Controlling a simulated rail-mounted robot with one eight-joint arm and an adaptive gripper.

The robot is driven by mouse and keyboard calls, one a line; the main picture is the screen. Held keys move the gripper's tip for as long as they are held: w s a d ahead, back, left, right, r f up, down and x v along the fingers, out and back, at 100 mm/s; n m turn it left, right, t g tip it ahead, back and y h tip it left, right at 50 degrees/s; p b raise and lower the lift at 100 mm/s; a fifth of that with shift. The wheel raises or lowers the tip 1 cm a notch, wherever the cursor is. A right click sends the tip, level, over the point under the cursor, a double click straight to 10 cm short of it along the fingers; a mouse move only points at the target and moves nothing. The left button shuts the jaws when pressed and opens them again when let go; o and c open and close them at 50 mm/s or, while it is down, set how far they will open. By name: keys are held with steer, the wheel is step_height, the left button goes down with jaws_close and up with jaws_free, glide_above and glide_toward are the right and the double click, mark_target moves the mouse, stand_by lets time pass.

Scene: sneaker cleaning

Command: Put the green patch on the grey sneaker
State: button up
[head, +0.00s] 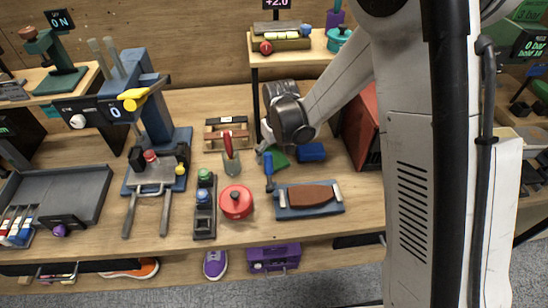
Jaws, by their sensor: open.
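A flat dark-green piece (280,158), which looks like the green patch, lies on the bench just below my wrist in the picture. My arm hides part of it. My gripper (264,154) is small and partly hidden by my wrist, and it hangs at the left edge of the green piece. Its jaws are open and I see nothing held in them. I cannot tell whether it touches the green piece. I cannot make out a grey sneaker in this view.
A blue block (311,152) is right of the green piece, and a blue-handled tool (269,170) is below it. A red pot (236,202) and a blue board (335,207) stand nearer the front. An orange shoe (145,268) and a purple shoe (215,264) sit below the bench.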

steer(key=shift+w+f, duration=0.1)
steer(key=shift+f, duration=0.75)
steer(key=c, duration=1.4)
steer(key=shift+c, duration=0.2)
steer(key=shift+r, duration=0.15)
